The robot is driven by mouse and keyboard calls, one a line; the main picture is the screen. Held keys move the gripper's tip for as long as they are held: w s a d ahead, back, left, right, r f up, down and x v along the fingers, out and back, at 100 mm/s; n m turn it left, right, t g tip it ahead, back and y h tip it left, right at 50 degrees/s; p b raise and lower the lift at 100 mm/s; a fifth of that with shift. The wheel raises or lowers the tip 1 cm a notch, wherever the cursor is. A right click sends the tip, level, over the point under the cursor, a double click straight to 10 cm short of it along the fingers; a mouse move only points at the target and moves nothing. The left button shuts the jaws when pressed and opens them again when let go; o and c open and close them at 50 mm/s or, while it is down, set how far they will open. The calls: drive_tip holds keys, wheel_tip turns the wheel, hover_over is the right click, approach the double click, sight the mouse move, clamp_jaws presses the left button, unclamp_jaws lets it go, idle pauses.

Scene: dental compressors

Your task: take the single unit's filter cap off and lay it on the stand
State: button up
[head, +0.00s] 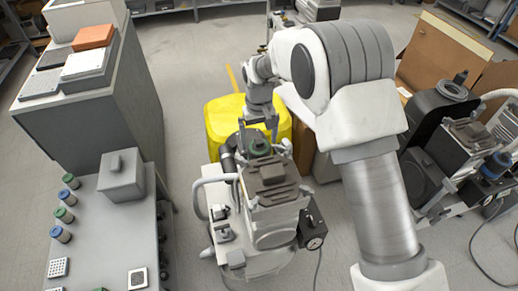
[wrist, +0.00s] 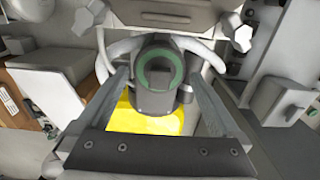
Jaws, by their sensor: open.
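The single compressor unit (head: 272,198) stands in the middle of the head view. Its green filter cap (head: 258,148) sits on top, at the unit's far side. In the wrist view the cap (wrist: 158,68) is a green ring around a dark centre on a grey housing. My gripper (head: 258,127) is open above the cap, pointing down. In the wrist view my gripper's fingers (wrist: 158,80) lie on either side of the cap and housing, with gaps visible. I cannot tell for certain which surface is the stand; a low grey bench (head: 105,225) is at left.
Several small jars with blue and green tops (head: 62,215) and a grey box (head: 121,175) stand on the bench. A grey cabinet (head: 130,110) is behind it. A yellow bin (head: 222,115) is behind the unit. Another compressor (head: 465,140) is at right. Cables lie on the floor.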

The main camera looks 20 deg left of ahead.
drive_tip(key=shift+f, duration=0.5)
drive_tip(key=c, duration=1.1)
drive_tip(key=shift+r, duration=0.1)
